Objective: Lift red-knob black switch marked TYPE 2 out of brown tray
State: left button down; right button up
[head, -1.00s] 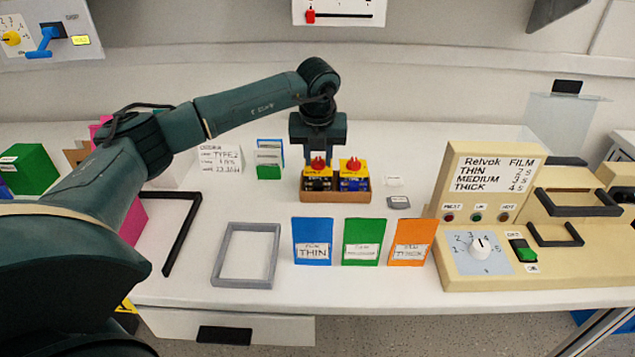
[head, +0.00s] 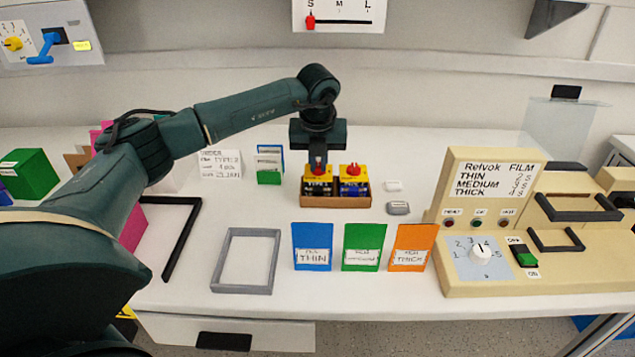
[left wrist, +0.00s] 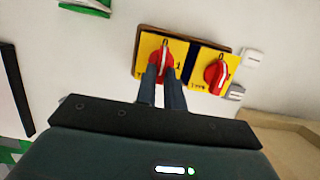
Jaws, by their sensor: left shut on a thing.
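The brown tray (head: 336,202) stands on the white table and holds two switches side by side, each with a yellow top and a red knob. The left switch (head: 317,188) has a dark body; the right switch (head: 353,187) looks bluish. My left gripper (head: 318,166) points down over the left switch, shut on its red knob. In the left wrist view, the fingers (left wrist: 162,80) sit on either side of that knob (left wrist: 160,58), and the other switch (left wrist: 214,72) is free. The type markings are too small to read surely. The left switch still sits in the tray. My right gripper is not visible.
Blue, green and orange cards (head: 364,246) stand in front of the tray, beside a grey frame (head: 246,287). Small grey pieces (head: 398,208) lie right of the tray. A beige Relvok film machine (head: 495,270) stands at the right. A small card holder (head: 270,165) is behind left.

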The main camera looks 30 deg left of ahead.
pick_arm(q)
jog(key=shift+r+p, duration=0.55)
jog(key=shift+r, duration=0.15)
jog(key=shift+w+a+p+v, duration=0.1)
jog(key=shift+w+p+v, duration=0.1)
jog(key=shift+p+v, duration=0.6)
jog(key=shift+w+a+p+v, duration=0.15)
jog(key=shift+p+v, duration=0.35)
jog(key=shift+v, duration=0.55)
jog(key=shift+w+a+p+v, duration=0.1)
jog(key=shift+w+p+v, duration=0.1)
jog(key=shift+p+v, duration=0.6)
jog(key=shift+r, duration=0.25)
